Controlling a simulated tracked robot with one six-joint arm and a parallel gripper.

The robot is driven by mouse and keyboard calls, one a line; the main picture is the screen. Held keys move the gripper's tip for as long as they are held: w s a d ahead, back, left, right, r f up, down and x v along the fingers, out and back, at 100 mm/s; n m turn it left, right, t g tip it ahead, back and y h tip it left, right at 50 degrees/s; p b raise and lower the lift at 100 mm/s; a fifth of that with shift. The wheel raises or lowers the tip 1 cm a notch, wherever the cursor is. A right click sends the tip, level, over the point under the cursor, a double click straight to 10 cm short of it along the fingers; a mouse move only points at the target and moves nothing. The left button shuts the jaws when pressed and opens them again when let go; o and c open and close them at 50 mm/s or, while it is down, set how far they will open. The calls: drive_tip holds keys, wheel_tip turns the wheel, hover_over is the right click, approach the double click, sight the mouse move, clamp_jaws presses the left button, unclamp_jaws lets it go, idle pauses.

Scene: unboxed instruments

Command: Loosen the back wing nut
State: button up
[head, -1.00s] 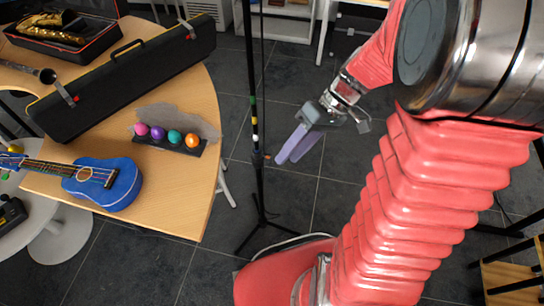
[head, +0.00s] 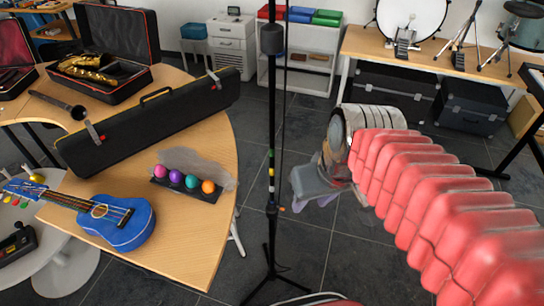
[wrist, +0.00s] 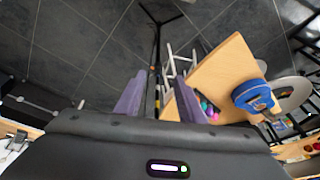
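No wing nut can be made out for certain in either view. A slim black stand (head: 271,120) rises upright from a tripod base in the middle of the head view. A dark clamp with a small orange piece (head: 281,208) sits low on its pole; the pole also shows in the wrist view (wrist: 155,75). My gripper (head: 312,204) is just right of the pole in the head view, partly behind my own wrist.
A wooden table (head: 205,245) at left holds a blue ukulele (head: 124,222), egg shakers (head: 191,181) and a long black case (head: 150,125). A drum (head: 412,15) stands on a bench at the back right. Dark tiled floor (head: 345,240) is free around the stand.

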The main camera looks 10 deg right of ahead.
drive_tip(key=shift+s+a+r+m+t+h, duration=0.1)
drive_tip(key=shift+s+r+m+t+h, duration=0.15)
drive_tip(key=shift+r+t, duration=0.4)
drive_tip(key=shift+s+a+r+m+t+h, duration=0.15)
drive_tip(key=shift+s+r+t, duration=0.2)
drive_tip(key=shift+r, duration=0.5)
drive_tip(key=shift+c, duration=0.6)
